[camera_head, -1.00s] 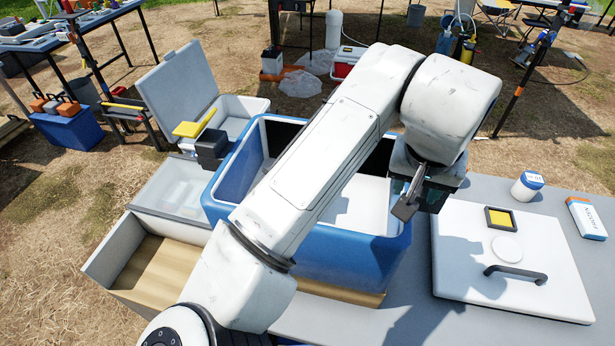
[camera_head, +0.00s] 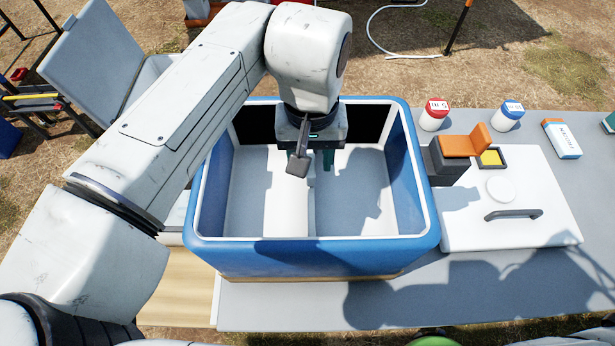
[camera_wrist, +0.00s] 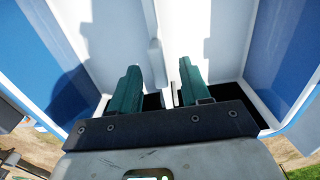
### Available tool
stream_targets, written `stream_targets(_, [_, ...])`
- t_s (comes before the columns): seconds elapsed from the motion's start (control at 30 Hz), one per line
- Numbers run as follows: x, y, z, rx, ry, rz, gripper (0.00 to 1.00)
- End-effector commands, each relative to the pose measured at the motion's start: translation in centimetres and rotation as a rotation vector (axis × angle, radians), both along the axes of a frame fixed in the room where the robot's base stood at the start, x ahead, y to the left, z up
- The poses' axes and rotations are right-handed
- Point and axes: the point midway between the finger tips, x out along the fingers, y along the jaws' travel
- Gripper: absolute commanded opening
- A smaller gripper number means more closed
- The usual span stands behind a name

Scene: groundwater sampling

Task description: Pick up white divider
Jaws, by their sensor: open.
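The white divider (camera_head: 288,205) stands upright inside the blue cooler (camera_head: 310,257), running front to back across its middle. My gripper (camera_head: 314,163) hangs over the rear part of the cooler and points down, partly hiding the divider. In the wrist view, the divider's narrow top edge with a small raised tab (camera_wrist: 156,62) lies between my two green fingers (camera_wrist: 158,88). The fingers are apart, and a gap shows on both sides of the divider. Whether the fingertips reach below its top edge is unclear.
The cooler's walls rise around my gripper. To the right, a white lid (camera_head: 515,210) with a dark handle lies on the grey table (camera_head: 480,290). A dark box with an orange flap (camera_head: 465,145) and two white jars, red-capped (camera_head: 435,114) and blue-capped (camera_head: 510,115), stand nearby.

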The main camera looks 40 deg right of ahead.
Motion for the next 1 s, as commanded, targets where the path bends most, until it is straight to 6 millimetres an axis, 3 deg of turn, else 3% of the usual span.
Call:
stream_targets(0.27, [-0.1, 0.1, -2.1, 0.001, 0.001, -0.001, 0.47])
stream_targets(0.53, [-0.3, 0.2, -5.8, 0.000, 0.000, -0.001, 0.47])
stream_targets(0.83, [-0.3, 0.2, -6.4, 0.000, -0.002, -0.001, 0.47])
stream_targets(1.0, [-0.3, 0.2, -6.4, 0.000, -0.002, -0.001, 0.32])
